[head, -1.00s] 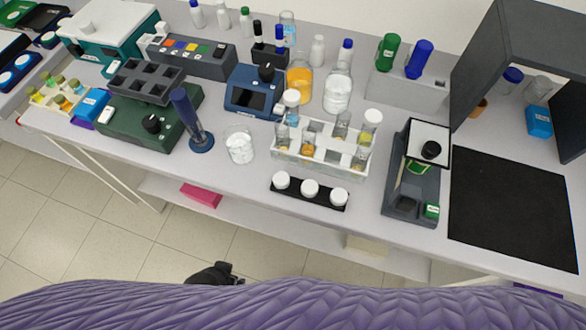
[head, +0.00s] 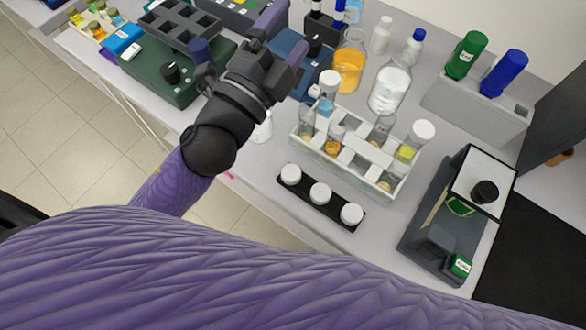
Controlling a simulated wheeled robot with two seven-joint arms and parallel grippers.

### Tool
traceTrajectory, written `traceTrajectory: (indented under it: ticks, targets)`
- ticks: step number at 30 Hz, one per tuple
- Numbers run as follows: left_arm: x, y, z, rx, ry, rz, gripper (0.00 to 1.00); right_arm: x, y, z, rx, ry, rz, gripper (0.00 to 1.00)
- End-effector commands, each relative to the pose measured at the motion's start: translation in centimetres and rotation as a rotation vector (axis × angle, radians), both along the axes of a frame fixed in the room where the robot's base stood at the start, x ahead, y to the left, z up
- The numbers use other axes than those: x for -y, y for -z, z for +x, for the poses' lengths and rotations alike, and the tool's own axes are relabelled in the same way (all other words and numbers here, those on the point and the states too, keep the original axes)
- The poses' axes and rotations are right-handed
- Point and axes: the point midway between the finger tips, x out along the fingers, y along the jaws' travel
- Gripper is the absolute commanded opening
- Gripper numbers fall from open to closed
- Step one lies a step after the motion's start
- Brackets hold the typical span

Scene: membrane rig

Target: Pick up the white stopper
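Three white stoppers (head: 291,174), (head: 320,193), (head: 351,214) sit in a row on a black strip holder (head: 305,184) near the table's front edge. My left gripper (head: 284,38) is raised above the table, left of and behind the stopper strip. Its two purple fingers look spread apart with nothing visible between them. My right gripper is not in view.
An orange bottle (head: 348,67) and a clear bottle (head: 389,88) stand behind the rack. A grey device (head: 431,248) stands right of the strip. A glass beaker (head: 262,130) is partly hidden by my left arm. The table just left of the strip is clear.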

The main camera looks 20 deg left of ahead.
Motion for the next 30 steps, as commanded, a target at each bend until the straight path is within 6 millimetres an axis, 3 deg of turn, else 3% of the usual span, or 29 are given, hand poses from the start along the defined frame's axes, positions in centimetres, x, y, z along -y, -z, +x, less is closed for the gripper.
traceTrajectory:
  ticks: [1,3,5,6,8,9,12,15,17,30]
  targets:
    - [2.3,-2.2,-0.8,0.183,0.114,0.169,0.94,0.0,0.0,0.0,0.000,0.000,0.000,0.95]
    - [6.6,-3.6,-3.5,0.494,0.333,0.501,0.94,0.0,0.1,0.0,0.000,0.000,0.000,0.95]
    - [9.3,-1.9,-6.3,0.748,0.550,0.833,0.94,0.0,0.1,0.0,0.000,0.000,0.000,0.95]
    - [9.9,0.4,-7.8,0.886,0.701,1.058,0.94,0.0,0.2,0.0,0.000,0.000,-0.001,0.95]
    - [8.9,4.5,-9.1,1.031,0.927,1.374,0.94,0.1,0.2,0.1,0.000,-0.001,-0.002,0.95]
    - [7.3,6.9,-9.3,1.081,1.072,1.559,0.94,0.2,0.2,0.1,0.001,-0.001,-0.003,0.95]
    - [2.1,10.7,-9.0,1.098,1.376,1.900,0.94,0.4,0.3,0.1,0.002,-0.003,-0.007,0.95]
    - [-1.4,12.0,-8.5,1.050,1.553,2.066,0.94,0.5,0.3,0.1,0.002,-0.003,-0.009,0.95]
    - [-2.1,12.8,-8.5,1.032,1.602,2.099,0.94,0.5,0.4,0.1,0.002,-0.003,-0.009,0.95]
    - [1.5,20.2,-8.2,1.029,1.610,2.100,0.94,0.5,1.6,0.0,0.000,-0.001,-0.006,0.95]
